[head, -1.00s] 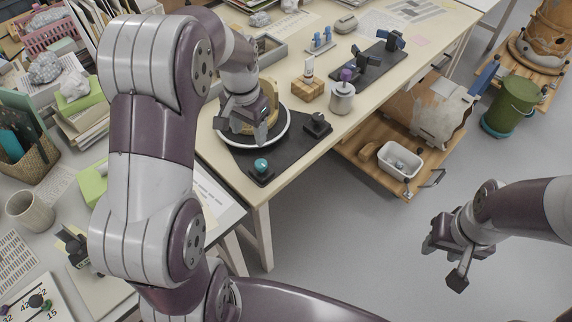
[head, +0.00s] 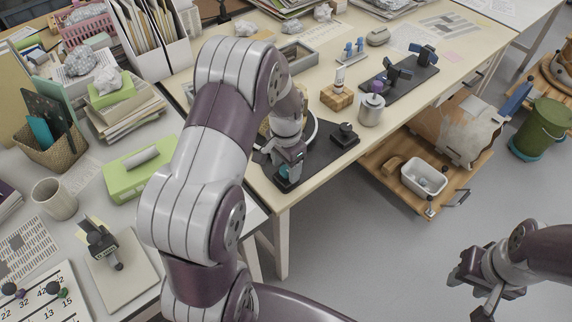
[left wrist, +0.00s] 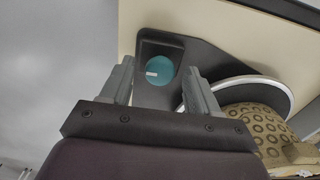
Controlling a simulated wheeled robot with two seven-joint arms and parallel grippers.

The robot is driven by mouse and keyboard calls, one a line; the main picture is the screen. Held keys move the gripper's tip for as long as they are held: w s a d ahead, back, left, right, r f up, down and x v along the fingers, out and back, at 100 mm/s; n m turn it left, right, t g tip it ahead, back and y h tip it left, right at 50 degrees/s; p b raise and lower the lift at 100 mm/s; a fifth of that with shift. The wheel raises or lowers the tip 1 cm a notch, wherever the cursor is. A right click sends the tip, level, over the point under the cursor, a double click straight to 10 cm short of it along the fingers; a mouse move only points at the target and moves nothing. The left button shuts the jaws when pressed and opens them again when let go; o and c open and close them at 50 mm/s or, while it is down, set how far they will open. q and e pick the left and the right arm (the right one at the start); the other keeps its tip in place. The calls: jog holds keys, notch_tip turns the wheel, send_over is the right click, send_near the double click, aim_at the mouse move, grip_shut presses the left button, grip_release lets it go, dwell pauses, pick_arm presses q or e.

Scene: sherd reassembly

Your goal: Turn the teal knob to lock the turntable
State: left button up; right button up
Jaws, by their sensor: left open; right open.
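The teal knob (left wrist: 159,71) sits on the corner of the black turntable base (left wrist: 203,60), with a white mark on its face. In the left wrist view my left gripper (left wrist: 160,82) is open, its two fingers to either side of the knob. Whether they touch it cannot be told. In the head view my left gripper (head: 287,170) is over the knob (head: 284,170) and mostly covers it. The turntable (left wrist: 270,84) carries a patterned pot piece (left wrist: 255,125). My right gripper (head: 478,283) is open and empty, over the floor at the lower right.
A black block (head: 344,135) stands on the base to the right of the turntable. A wooden block (head: 337,97) and a metal canister (head: 371,110) stand behind on the table. The table's front edge runs close to the knob.

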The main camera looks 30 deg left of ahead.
pick_arm(q)
jog(key=c, duration=1)
jog(key=shift+c, duration=0.2)
jog(key=m+p, duration=0.2)
jog(key=m, duration=0.1)
jog(key=shift+r+p, duration=0.2)
jog(key=shift+p, duration=0.1)
jog(key=m+p, duration=0.2)
jog(key=m, duration=0.3)
jog(key=m+p, duration=0.2)
jog(key=m, duration=0.3)
jog(key=shift+f+p, duration=0.1)
jog(key=shift+p, duration=0.2)
jog(key=shift+m+p, duration=0.6)
jog(key=shift+m, duration=1.8)
jog(key=shift+f, duration=0.1)
